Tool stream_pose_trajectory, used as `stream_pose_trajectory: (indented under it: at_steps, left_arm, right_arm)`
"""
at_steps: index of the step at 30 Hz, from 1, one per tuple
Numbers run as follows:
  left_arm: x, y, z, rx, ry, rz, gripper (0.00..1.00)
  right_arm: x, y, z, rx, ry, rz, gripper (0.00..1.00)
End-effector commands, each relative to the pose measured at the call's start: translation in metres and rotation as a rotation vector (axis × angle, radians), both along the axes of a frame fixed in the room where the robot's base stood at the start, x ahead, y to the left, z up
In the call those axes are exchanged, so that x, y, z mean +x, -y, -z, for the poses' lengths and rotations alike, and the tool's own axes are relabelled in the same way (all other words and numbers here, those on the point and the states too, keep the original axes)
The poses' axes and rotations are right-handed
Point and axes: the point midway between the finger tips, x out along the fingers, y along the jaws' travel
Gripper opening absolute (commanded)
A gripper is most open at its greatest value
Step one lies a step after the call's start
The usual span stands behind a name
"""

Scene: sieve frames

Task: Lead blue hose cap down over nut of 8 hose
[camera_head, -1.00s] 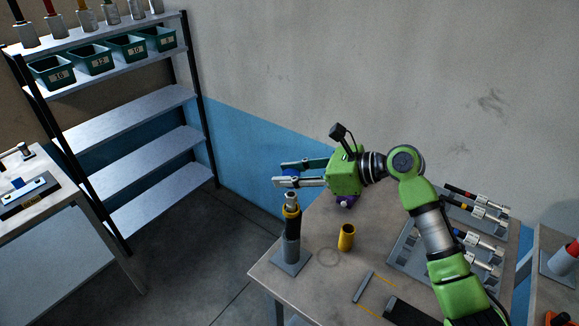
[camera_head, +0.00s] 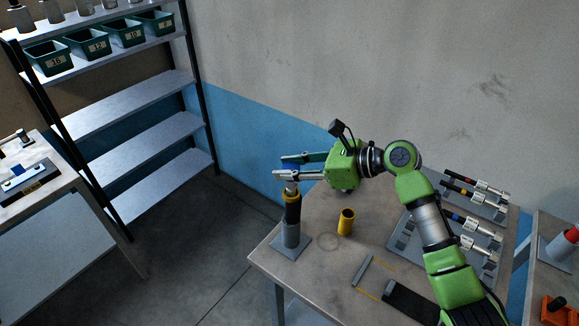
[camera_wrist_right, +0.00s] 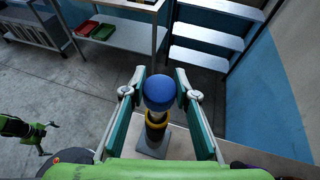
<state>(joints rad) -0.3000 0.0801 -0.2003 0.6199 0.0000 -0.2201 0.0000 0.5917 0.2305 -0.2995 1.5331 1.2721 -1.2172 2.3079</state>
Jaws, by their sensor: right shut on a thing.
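The blue hose cap (camera_wrist_right: 160,89) sits between the fingers of my right gripper (camera_wrist_right: 159,92), which is shut on it. In the head view the right gripper (camera_head: 289,168) is over the upright hose (camera_head: 292,212), and its near finger mostly hides the cap. The hose is black with a yellow band and stands in a grey holder (camera_head: 290,246). Its silvery nut (camera_head: 291,187) shows just under the fingers. In the wrist view the cap covers the nut's top, so I cannot tell whether they touch. My left gripper (camera_wrist_right: 49,138) is open and empty, far to the left.
A yellow sleeve (camera_head: 346,222) stands on the table (camera_head: 325,275) right of the holder. A grey rack (camera_head: 408,236) with several fitted hoses lies farther right, partly behind my arm. Shelves with green bins (camera_head: 88,41) stand at the back left.

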Motion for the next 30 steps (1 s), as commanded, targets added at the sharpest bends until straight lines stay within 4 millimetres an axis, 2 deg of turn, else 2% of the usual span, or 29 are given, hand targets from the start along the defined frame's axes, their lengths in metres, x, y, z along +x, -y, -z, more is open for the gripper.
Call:
stream_pose_trajectory:
  at_steps: [30]
  left_arm:
    - [0.0, 0.0, 0.007, 0.0, 0.0, 0.0, 1.0]
  right_arm:
    - [0.0, 0.0, 0.028, 0.0, 0.0, 0.0, 0.18]
